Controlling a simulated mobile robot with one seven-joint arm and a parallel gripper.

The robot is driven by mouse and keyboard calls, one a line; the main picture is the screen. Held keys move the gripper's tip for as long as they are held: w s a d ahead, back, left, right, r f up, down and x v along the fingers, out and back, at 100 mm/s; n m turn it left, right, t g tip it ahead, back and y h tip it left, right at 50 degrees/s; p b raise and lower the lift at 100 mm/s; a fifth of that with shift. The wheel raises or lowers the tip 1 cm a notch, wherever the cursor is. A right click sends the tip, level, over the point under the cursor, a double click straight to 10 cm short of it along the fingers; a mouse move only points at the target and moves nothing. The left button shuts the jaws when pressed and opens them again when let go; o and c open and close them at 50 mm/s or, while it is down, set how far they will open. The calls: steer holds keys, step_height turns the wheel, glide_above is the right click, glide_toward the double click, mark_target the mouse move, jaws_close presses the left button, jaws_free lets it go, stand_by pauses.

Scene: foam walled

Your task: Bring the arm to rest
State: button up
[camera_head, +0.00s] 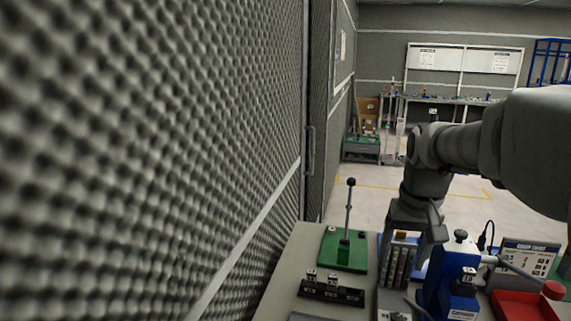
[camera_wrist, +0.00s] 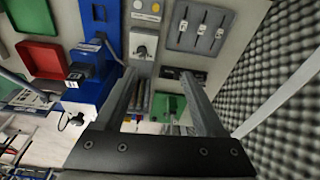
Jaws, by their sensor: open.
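My gripper (camera_head: 411,250) points down over the bench, with its two fingers spread apart. In the wrist view my gripper (camera_wrist: 158,78) is open with nothing held between the fingers. A grey slotted block (camera_head: 397,266) stands below the fingers in the head view. Whether the fingers touch it cannot be told. My arm reaches in from the right side of the head view.
A green plate with an upright black-knobbed lever (camera_head: 344,250) stands left of my gripper. A blue device (camera_head: 453,282) and a red tray (camera_head: 520,306) are to its right. A foam wall (camera_head: 150,150) runs close along the left. Open floor (camera_head: 380,190) lies beyond the bench.

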steer(key=s+a+n+t, duration=0.1)
steer(key=s+a, duration=0.3)
steer(key=s, duration=0.4)
steer(key=s+a+n+t, duration=0.1)
steer(key=s+a, duration=0.3)
steer(key=s, duration=0.5)
steer(key=shift+s+t, duration=0.2)
steer(key=shift+t, duration=0.6)
